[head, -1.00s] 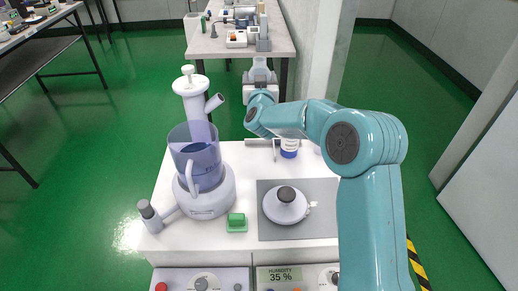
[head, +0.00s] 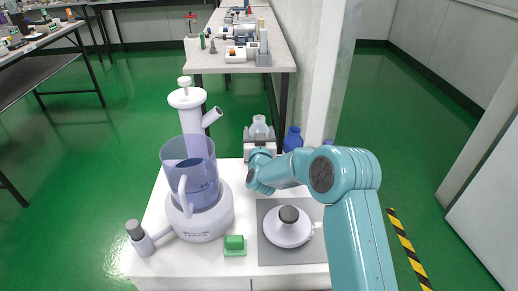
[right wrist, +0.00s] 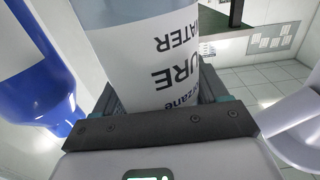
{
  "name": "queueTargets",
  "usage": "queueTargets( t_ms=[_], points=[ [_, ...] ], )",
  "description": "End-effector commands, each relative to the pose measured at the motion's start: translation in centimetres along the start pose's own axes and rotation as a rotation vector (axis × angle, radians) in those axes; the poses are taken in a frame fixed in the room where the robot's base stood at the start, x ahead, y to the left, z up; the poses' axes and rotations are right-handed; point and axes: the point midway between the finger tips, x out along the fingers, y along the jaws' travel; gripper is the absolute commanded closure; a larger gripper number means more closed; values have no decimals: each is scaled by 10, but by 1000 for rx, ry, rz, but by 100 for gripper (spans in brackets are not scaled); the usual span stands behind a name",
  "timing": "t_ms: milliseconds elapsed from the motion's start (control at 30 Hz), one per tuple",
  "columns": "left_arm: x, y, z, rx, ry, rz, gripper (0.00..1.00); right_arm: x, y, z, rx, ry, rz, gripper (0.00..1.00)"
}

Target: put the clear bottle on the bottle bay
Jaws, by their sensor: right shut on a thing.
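The clear bottle (head: 259,122) stands upright in my right gripper (head: 259,140) at the back edge of the white worktop. In the right wrist view the bottle (right wrist: 160,55) fills the space between the fingers of my right gripper (right wrist: 158,105), which is shut on it. Its white label shows dark lettering, upside down in that view. The bottle's lower part is hidden by the gripper, and I cannot tell whether it touches anything below. I cannot make out the bottle bay. My left gripper is not in view.
A blue bottle (head: 293,139) stands just right of my gripper; it also shows in the right wrist view (right wrist: 40,85). A blender-like machine (head: 200,205) stands on the worktop (head: 240,190) at left. A green button block (head: 235,243) and a white lidded pot (head: 288,228) sit in front.

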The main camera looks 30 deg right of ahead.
Motion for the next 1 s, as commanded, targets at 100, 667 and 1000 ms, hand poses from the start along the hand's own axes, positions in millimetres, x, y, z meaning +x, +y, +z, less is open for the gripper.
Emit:
queueTargets(
  t_ms=[100, 667, 1000],
  points=[
    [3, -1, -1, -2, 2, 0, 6, 1, 1, 7, 0, 5, 2, 79],
    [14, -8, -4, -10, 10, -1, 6, 3, 0, 45, 1, 6, 2, 79],
    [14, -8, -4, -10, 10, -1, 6, 2, 0, 46, 1, 2, 1, 2]
  ],
)
